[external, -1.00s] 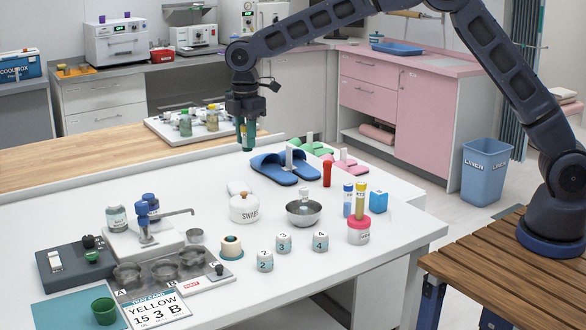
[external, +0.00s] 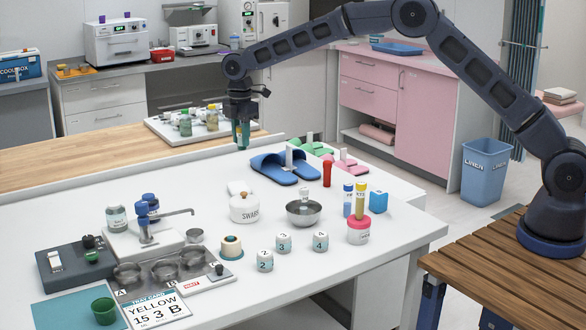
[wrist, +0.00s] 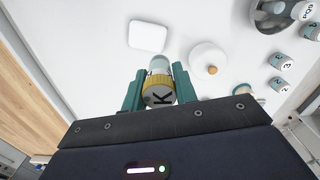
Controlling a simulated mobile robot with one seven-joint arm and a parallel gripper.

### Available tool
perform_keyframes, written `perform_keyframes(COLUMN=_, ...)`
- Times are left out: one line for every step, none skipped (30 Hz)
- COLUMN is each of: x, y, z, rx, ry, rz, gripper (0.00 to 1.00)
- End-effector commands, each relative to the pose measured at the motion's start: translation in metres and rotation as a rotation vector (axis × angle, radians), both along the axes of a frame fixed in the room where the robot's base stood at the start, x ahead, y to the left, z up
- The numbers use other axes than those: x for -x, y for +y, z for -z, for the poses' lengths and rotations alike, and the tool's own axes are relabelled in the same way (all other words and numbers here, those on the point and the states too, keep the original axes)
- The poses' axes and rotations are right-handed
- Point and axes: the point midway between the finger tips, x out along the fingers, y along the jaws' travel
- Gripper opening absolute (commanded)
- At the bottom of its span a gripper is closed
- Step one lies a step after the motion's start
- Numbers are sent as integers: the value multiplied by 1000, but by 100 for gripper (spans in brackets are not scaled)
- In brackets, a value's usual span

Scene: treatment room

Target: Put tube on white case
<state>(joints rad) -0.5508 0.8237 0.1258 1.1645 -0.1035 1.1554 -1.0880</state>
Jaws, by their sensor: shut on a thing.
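My gripper (external: 241,140) has teal fingers and is shut on a small clear tube with a yellow cap (wrist: 158,94) marked with a dark K. The gripper points down and holds the tube above the far edge of the white table, left of the blue slippers. The tube is mostly hidden between the fingers in the external view. The white case (external: 238,187), flat with rounded corners, lies on the table behind the swab jar, which partly hides it. In the wrist view the white case (wrist: 147,36) lies beyond the tube, apart from it, with a bare top.
The lidded swab jar (external: 244,208) stands right next to the case. Blue slippers (external: 285,168), a steel bowl (external: 304,213) and numbered pots (external: 283,242) are farther right. A tray of bottles (external: 190,125) lies behind the gripper. The table left of the case is clear.

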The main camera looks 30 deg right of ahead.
Motion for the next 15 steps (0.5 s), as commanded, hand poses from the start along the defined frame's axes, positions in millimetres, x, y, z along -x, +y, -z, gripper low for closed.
perform_keyframes(x=1, y=0, z=11, rx=1, ry=2, rz=0, gripper=6)
perform_keyframes(x=1, y=0, z=18, rx=1, ry=2, rz=0, gripper=6)
perform_keyframes(x=1, y=0, z=27, rx=1, ry=2, rz=0, gripper=6)
perform_keyframes(x=1, y=0, z=34, rx=3, ry=3, rz=0, gripper=6)
perform_keyframes(x=1, y=-1, z=40, rx=3, ry=3, rz=0, gripper=6)
perform_keyframes(x=0, y=0, z=48, rx=2, ry=1, rz=0, gripper=6)
perform_keyframes(x=0, y=0, z=53, rx=1, ry=1, rz=0, gripper=6)
perform_keyframes(x=0, y=0, z=58, rx=1, ry=1, rz=0, gripper=6)
perform_keyframes(x=0, y=0, z=64, rx=1, ry=1, rz=0, gripper=6)
perform_keyframes(x=1, y=0, z=68, rx=0, ry=1, rz=0, gripper=6)
perform_keyframes(x=1, y=0, z=72, rx=0, ry=1, rz=0, gripper=6)
perform_keyframes(x=1, y=0, z=75, rx=0, ry=1, rz=0, gripper=6)
perform_keyframes(x=1, y=0, z=77, rx=0, ry=1, rz=0, gripper=6)
perform_keyframes(x=1, y=0, z=79, rx=0, ry=1, rz=0, gripper=6)
perform_keyframes(x=1, y=0, z=80, rx=0, ry=1, rz=0, gripper=6)
